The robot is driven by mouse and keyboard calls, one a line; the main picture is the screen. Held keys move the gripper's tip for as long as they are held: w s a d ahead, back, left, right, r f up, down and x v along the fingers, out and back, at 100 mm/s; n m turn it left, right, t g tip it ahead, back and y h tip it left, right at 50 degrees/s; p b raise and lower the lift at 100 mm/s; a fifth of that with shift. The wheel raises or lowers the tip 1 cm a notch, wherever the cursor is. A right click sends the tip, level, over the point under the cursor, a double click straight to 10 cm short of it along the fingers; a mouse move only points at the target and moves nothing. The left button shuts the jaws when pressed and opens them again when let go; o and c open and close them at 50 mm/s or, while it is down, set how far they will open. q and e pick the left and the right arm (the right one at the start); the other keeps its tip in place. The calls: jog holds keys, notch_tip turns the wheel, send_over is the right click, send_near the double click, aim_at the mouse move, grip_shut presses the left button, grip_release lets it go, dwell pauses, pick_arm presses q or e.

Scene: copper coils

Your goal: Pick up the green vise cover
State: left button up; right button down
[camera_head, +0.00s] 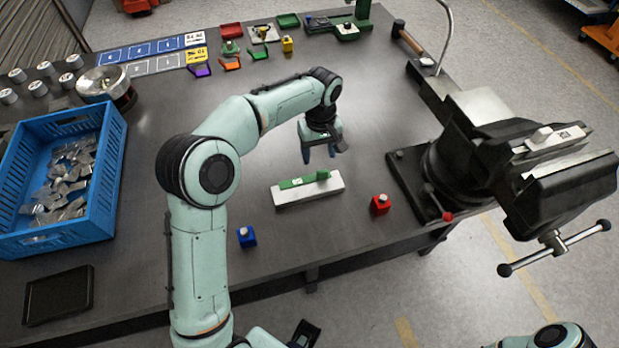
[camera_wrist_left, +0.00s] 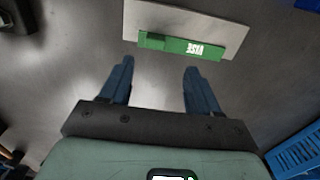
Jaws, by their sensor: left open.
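The green vise cover (camera_head: 304,181) lies on the table at mid-table, along the far edge of a white bar (camera_head: 310,194). A small green knob stands up at its right end in the head view. In the left wrist view the cover (camera_wrist_left: 180,46) shows a white "VISE" label, with the white bar (camera_wrist_left: 200,22) behind it. My left gripper (camera_head: 320,154) points down, just beyond the cover in the head view. Its blue fingers are spread and empty, and in the left wrist view the gripper (camera_wrist_left: 158,65) sits short of the cover. My right gripper is not in view.
A black vise (camera_head: 465,150) stands at the table's right edge. A red block (camera_head: 380,204) and a blue block (camera_head: 246,236) sit near the front edge. A blue crate (camera_head: 95,225) of metal parts is at left. Coloured trays and tools line the back.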

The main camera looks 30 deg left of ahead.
aim_at(305, 179)
pick_arm(q)
jog(key=f, duration=0.6)
jog(key=shift+w+d+f, duration=0.3)
jog(key=shift+d, duration=0.05)
jog(key=c, duration=1.1)
